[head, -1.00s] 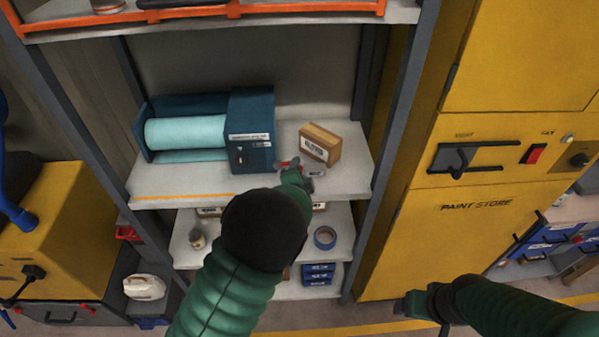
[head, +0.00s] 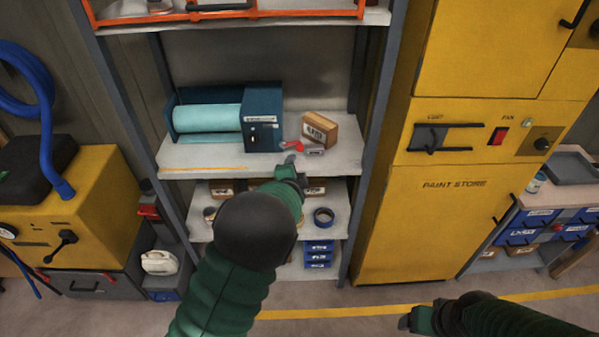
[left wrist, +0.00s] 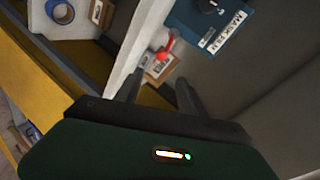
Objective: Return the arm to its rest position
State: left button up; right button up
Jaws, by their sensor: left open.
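My left arm reaches up from the bottom of the head view. Its gripper (head: 291,168) is in front of the middle shelf's front edge (head: 200,171), near a small red thing (head: 290,145) on that shelf. In the left wrist view the two fingers (left wrist: 160,92) stand apart with nothing held between them. The red thing (left wrist: 165,48) shows beyond them. My right gripper (head: 408,322) is low at the right of the head view, away from the shelves; its fingers are too dark to read.
A blue dispenser (head: 263,122) with a teal roll and a brown box (head: 320,129) stand on the middle shelf. Blue tape (head: 323,217) lies on the lower shelf. A yellow paint store cabinet (head: 440,230) stands right, a yellow machine (head: 90,205) left. Floor shows in front.

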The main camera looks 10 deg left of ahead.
pick_arm(q)
jog(key=shift+w+a+f, duration=0.15)
jog(key=shift+w+f, duration=0.1)
jog(key=shift+w, duration=0.1)
pick_arm(e)
jog(key=shift+w+a, duration=0.4)
jog(key=shift+a, duration=0.05)
pick_arm(q)
jog(key=s+f+n+g, duration=0.2)
jog(key=s+n+g, duration=0.1)
jog(key=s, duration=0.8)
jog(key=s+f+n+g+h+b, duration=0.1)
jog(key=s+n+g, duration=0.3)
jog(key=s, duration=0.8)
jog(key=s+a+f+n+g+h+b, duration=0.1)
jog(key=s+f+n+g, duration=0.2)
jog(key=s, duration=0.9)
jog(key=shift+s+f+n+g, duration=0.2)
jog(key=shift+n+g, duration=0.3)
jog(key=shift+n, duration=0.7)
pick_arm(e)
jog(key=shift+s+d+f, duration=0.1)
jog(key=shift+d+f, duration=0.15)
jog(key=shift+f, duration=0.3)
jog(key=shift+s+d+f, duration=0.1)
jog(key=shift+d+f, duration=0.15)
jog(key=shift+f, duration=0.3)
